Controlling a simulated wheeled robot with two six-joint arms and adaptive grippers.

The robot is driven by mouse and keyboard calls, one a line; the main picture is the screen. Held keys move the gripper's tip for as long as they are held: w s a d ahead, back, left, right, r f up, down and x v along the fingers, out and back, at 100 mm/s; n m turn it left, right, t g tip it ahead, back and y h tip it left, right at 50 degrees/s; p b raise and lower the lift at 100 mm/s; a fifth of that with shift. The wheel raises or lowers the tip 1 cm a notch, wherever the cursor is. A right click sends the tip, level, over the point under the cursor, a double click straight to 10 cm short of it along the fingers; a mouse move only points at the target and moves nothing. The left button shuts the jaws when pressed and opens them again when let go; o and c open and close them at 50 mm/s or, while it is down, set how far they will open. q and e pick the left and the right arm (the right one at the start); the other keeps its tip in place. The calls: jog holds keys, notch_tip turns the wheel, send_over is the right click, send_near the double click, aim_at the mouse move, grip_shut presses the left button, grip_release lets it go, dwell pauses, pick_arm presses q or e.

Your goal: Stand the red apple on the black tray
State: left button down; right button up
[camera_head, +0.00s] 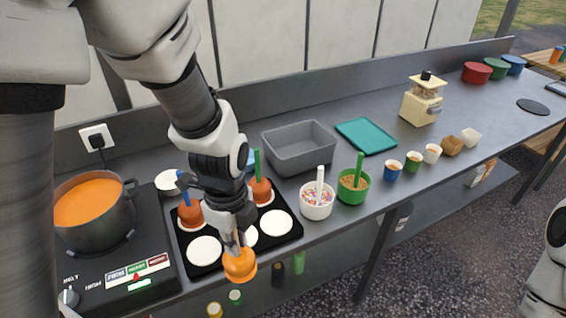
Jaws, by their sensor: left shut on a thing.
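My left gripper (238,238) is shut on an orange-coated apple (240,265) and holds it over or just in front of the front edge of the black tray (187,267). Its stick and any red marking are hidden by the gripper, and I cannot tell its exact height. The tray has several white round spots. A brown-orange apple with a blue stick (189,214) stands at its left, and another with a green stick (260,190) stands at the back right. The front-left spot (204,251) and the right spot (276,223) are bare. My right gripper is not in view.
A pot of orange coating (96,208) stands on the cooker at left. A grey bin (300,148) is behind the tray. A white sprinkle bowl (317,200) and a green crumb bowl (352,188) stand close to its right. A teal board (366,136) lies farther back.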

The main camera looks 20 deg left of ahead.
pick_arm(q)
jog(key=w+a+f+p, duration=0.2)
jog(key=w+a+f, duration=0.3)
jog(key=w, duration=0.5)
jog(key=shift+a, duration=0.5)
jog(key=c, duration=1.2)
grip_release()
jog(key=shift+w+f, duration=0.1)
notch_tip(320, 180, up, 12)
jog(key=shift+r+b, duration=0.2)
jog(key=shift+b, duration=0.25)
